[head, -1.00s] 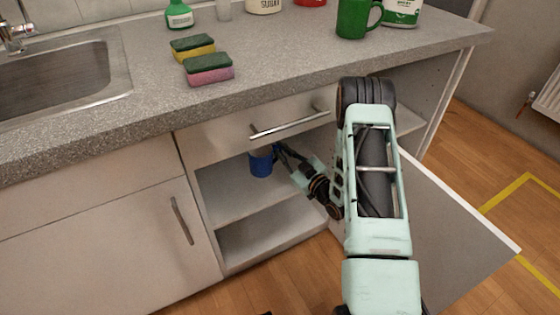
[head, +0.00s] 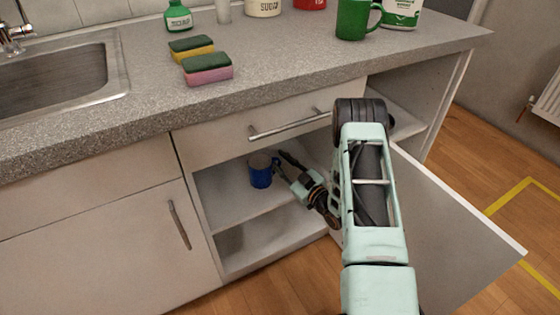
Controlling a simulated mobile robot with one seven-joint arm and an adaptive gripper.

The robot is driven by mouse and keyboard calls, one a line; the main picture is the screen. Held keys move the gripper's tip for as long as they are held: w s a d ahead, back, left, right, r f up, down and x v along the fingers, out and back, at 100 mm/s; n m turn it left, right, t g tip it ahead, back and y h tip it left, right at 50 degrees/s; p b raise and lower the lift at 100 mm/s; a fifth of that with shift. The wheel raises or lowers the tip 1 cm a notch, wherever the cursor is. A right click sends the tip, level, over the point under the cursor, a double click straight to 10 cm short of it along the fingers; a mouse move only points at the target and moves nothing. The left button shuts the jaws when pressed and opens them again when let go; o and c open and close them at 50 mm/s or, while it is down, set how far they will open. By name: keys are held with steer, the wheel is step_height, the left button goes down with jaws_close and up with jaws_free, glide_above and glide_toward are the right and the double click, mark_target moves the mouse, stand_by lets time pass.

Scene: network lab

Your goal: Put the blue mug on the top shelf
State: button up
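The blue mug (head: 260,174) is upright inside the open cupboard, in the upper compartment, over the board (head: 245,212) that divides it from the lower one. Its pale inside shows at the top. It looks to be at or just above the board; contact is not clear. My gripper (head: 278,162) reaches in from the right, its dark fingertips at the mug's right side. The fingers are small and dark, so I cannot tell whether they are closed on the mug or apart from it.
A drawer with a bar handle (head: 288,125) sits above the opening. The cupboard door (head: 455,215) stands open at the right. The lower compartment (head: 265,243) looks empty. On the counter (head: 290,65) are sponges (head: 207,70), a green mug (head: 352,19) and several containers.

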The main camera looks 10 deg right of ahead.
steer(key=shift+r, duration=0.2)
steer(key=p+v, duration=0.3)
steer(key=v, duration=0.9)
